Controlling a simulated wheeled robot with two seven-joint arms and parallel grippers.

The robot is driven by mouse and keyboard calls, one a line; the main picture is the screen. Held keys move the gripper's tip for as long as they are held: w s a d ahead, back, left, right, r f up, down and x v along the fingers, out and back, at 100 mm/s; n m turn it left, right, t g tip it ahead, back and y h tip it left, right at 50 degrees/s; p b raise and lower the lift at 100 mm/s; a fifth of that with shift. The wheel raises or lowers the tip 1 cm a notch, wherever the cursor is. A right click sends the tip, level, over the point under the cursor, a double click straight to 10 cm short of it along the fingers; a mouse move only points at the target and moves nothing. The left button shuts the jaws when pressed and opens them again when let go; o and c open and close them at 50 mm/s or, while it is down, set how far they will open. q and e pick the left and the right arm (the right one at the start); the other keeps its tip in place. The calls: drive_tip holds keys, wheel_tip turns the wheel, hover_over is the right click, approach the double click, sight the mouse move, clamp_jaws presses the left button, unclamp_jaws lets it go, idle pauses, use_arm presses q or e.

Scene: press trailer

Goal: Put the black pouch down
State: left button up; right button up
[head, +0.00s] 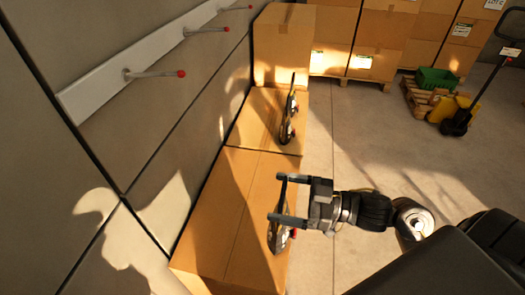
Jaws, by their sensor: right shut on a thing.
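My right gripper (279,198) reaches in from the right over the near cardboard box (225,215). It is shut on a dark, flat thing, which I take to be the black pouch (277,237). The pouch stands roughly on edge, with a pale patch and a bit of red showing. The fingers hide its upper part. I cannot tell whether its lower edge touches the box top. My left gripper is not in view.
A similar dark, upright item (288,115) is on the box behind. A wall rail (150,60) with red-tipped pegs runs along the left. Stacked cartons (385,45), a pallet with a green crate (437,79) and a pallet jack stand at the back. Floor is clear right of the boxes.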

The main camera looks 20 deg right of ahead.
drive_tip(key=w+d+f+p, duration=0.1)
drive_tip(key=w+d+f, duration=0.2)
drive_tip(key=w+f, duration=0.3)
drive_tip(key=w+d+f, duration=0.3)
drive_tip(key=w+f, duration=0.3)
drive_tip(key=shift+w+d+f+p, duration=0.2)
drive_tip(key=shift+d+f+p, duration=0.1)
drive_tip(key=shift+f+p, duration=0.1)
idle(0.3)
drive_tip(key=shift+f, duration=0.15)
drive_tip(key=o, duration=1.8)
drive_tip(key=shift+s, duration=0.1)
drive_tip(key=shift+c, duration=0.2)
drive_tip(key=b+v, duration=0.3)
drive_tip(key=v, duration=0.9)
